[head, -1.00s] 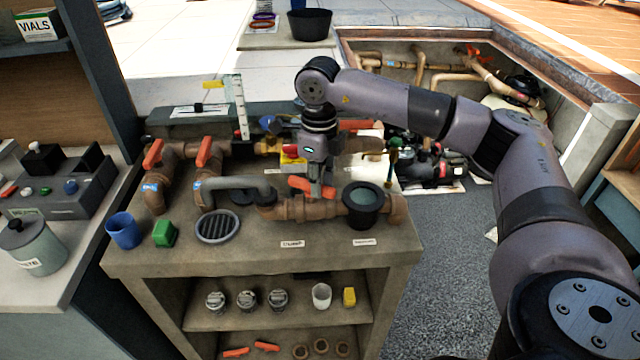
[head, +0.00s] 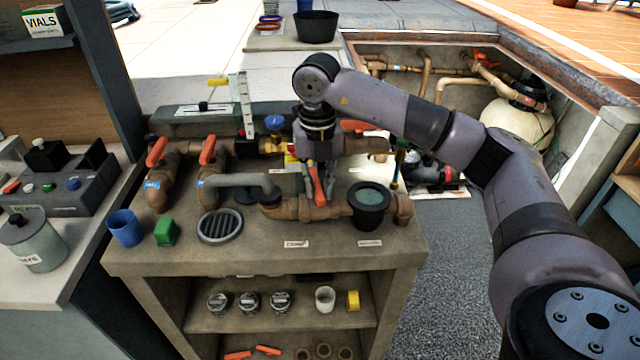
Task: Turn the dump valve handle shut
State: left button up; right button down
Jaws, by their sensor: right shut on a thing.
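The dump valve handle (head: 317,187) is an orange lever on the brown pipe (head: 290,210) behind the small label that seems to read DUMP (head: 296,244). The lever stands across the run of the pipe, its near end toward me. My right gripper (head: 318,190) comes down from above and is shut on this handle, with its fingers on either side. The fingers hide part of the lever and the valve body. My left gripper is not in view.
Two more orange-handled valves (head: 157,151) stand at the left of the bench. A black strainer pot (head: 369,205) is just right of the gripper.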

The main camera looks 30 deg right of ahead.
aim_at(316, 188)
jog(key=shift+w+a+r+m, duration=0.1)
jog(key=shift+w+m, duration=0.05)
jog(key=shift+m, duration=0.75)
jog(key=c, duration=1.5)
grip_release()
notch_tip(316, 188, up, 12)
jog(key=shift+f, duration=0.1)
